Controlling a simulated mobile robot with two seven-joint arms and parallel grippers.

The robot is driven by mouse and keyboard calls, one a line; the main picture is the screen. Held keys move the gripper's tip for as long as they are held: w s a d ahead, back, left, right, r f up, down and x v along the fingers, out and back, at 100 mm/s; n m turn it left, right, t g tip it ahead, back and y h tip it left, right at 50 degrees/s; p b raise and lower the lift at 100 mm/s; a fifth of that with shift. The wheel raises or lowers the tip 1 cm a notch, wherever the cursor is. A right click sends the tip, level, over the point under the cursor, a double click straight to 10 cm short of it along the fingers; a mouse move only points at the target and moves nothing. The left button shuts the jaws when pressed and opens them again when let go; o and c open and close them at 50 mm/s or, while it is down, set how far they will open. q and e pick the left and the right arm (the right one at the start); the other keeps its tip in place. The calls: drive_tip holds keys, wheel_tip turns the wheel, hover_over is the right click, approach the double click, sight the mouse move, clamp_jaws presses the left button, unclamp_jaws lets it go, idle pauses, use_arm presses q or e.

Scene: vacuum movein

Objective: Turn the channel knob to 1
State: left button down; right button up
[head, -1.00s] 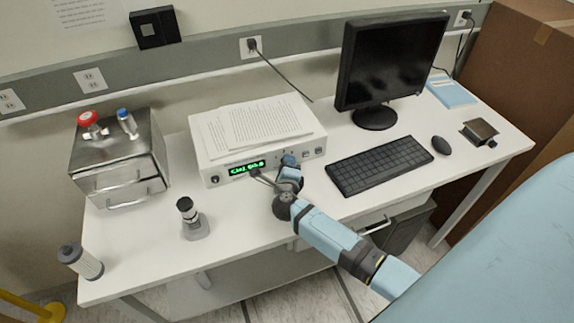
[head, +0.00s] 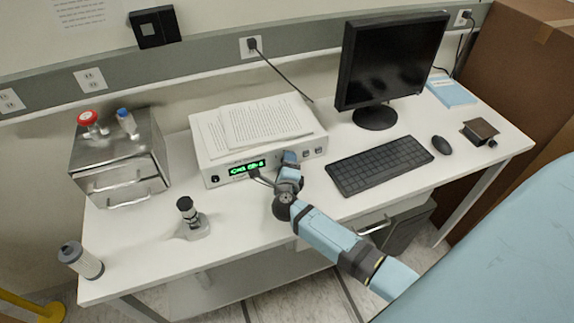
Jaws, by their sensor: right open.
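A white instrument box (head: 212,170) stands on the desk with a lit green display (head: 246,167) on its front panel. The display starts with letters like "CH", but its characters are too small to read surely. A small dark knob or socket (head: 214,178) is left of the display. My right gripper (head: 256,177) is open, with its dark fingers close to the panel just below and right of the display. The gripper and wrist cover part of the panel there, so I cannot tell which knob is the channel knob or whether the fingers touch one. My left gripper is out of view.
Papers (head: 262,122) lie on top of the box. A keyboard (head: 378,165) and monitor (head: 392,60) are to the right. A small dark-topped device (head: 192,220) stands in front at left, near a metal drawer unit (head: 118,160). Bare desk lies between them.

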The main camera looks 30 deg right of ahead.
drive_tip(key=b+v, duration=0.2)
drive_tip(key=v, duration=1.1)
drive_tip(key=shift+s+f, duration=0.1)
drive_tip(key=shift+s+a, duration=0.2)
drive_tip(key=shift+s, duration=0.05)
